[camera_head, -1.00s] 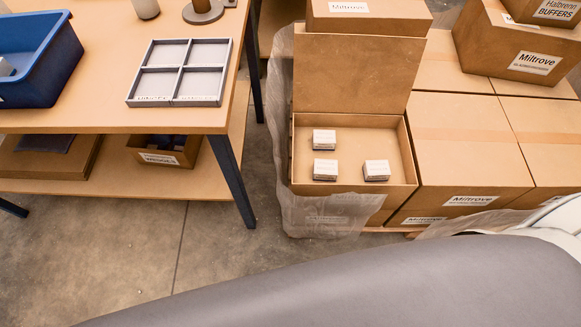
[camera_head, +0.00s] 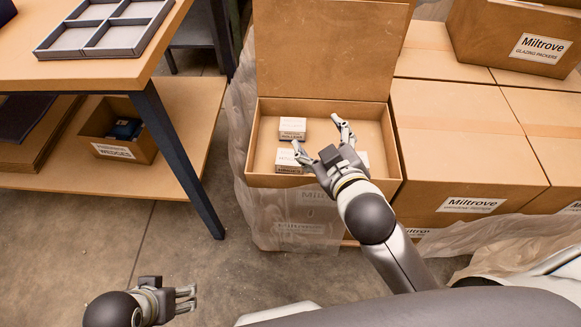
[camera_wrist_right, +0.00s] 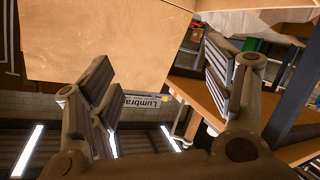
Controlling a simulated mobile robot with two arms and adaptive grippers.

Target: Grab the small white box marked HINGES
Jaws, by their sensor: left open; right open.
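Small white boxes lie in an open brown carton (camera_head: 262,143). One white box (camera_head: 292,127) is at the back left. A second white box (camera_head: 286,161) is at the front left, partly behind a finger of my right gripper. A third (camera_head: 363,158) is mostly hidden by that gripper. Their print is too small to tell which says HINGES. My right gripper (camera_head: 317,134) is open and empty over the carton, its fingers spread; both fingers also show in the right wrist view (camera_wrist_right: 160,75). My left gripper (camera_head: 188,298) is open and empty, low at the lower left.
The carton's raised lid (camera_head: 322,50) stands behind it. Closed Miltrove cartons (camera_head: 465,140) are stacked to the right. Floor is clear between.

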